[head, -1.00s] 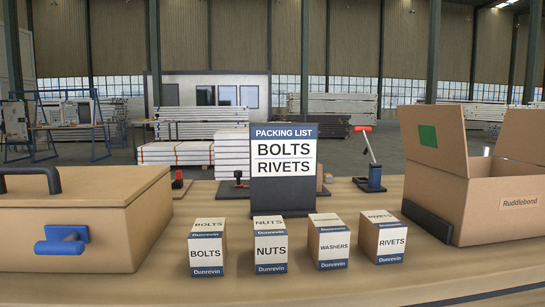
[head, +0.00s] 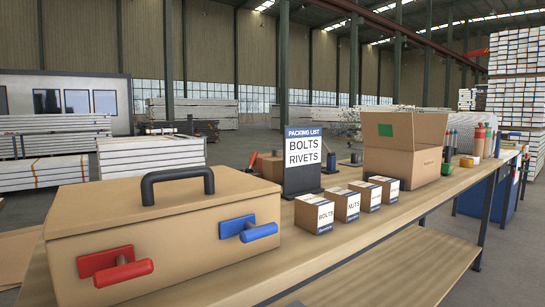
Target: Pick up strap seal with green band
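I cannot make out a strap seal with a green band in the head view. A large brown case (head: 170,232) with a black handle, a red latch (head: 115,266) and a blue latch (head: 248,228) stands at the near left of the bench. Four-sided small cartons labelled Bolts (head: 314,215) and Nuts (head: 344,205) stand in a row with others to their right. An open brown carton (head: 405,160) with a green patch stands further right. Neither of my grippers is in view.
A packing list sign (head: 302,160) reading Bolts and Rivets stands behind the small cartons. Several bottles (head: 481,140) and small things crowd the far right end of the wooden bench (head: 330,252). The bench front strip is clear. A lower shelf (head: 400,270) looks bare.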

